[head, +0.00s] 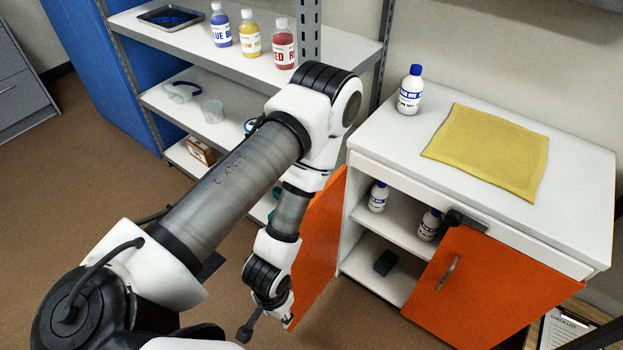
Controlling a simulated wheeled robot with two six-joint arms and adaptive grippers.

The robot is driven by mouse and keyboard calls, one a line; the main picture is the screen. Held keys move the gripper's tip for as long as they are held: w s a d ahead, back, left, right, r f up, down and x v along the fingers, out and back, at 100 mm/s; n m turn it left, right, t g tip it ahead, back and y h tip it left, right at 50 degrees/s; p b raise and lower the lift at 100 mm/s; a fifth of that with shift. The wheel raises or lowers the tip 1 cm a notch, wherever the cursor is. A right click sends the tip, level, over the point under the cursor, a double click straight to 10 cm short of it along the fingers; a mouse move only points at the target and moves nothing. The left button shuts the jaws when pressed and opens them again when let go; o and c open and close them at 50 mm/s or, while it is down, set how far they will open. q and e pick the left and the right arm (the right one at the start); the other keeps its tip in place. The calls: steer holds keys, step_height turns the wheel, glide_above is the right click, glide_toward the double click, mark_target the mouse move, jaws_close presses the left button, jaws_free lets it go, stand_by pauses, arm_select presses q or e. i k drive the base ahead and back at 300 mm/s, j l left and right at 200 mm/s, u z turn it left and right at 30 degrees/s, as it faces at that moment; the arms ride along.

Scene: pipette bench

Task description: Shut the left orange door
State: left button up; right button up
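The left orange door (318,240) stands wide open, swung out from the left side of the white cabinet (367,160). My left gripper (250,331) hangs low by the door's outer lower edge, on its left side in the picture. My wrist covers part of the door. I cannot tell whether the gripper touches it, and its fingers are too small and overlapped to show if they are open. My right gripper is not in view.
The open cabinet holds white bottles (378,197) and a dark block (384,262). A blue-capped bottle (410,92) and a yellow cloth (488,150) lie on top. A black piece (462,220) sits at the right door's upper edge. Shelving (345,45) with coloured bottles stands behind my arm.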

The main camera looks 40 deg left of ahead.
mark_target(314, 263)
steer(key=j+z, duration=0.1)
steer(key=j, duration=0.3)
steer(key=k+j+z, duration=0.1)
steer(key=j, duration=0.3)
steer(key=k+j, duration=0.1)
steer(key=j, duration=0.3)
steer(key=k+j+z, duration=0.15)
steer(key=j, duration=0.25)
steer(key=j+z, duration=0.1)
steer(key=j, duration=0.3)
steer(key=k+j+z, duration=0.1)
steer(key=j, duration=0.3)
steer(key=k, duration=0.1)
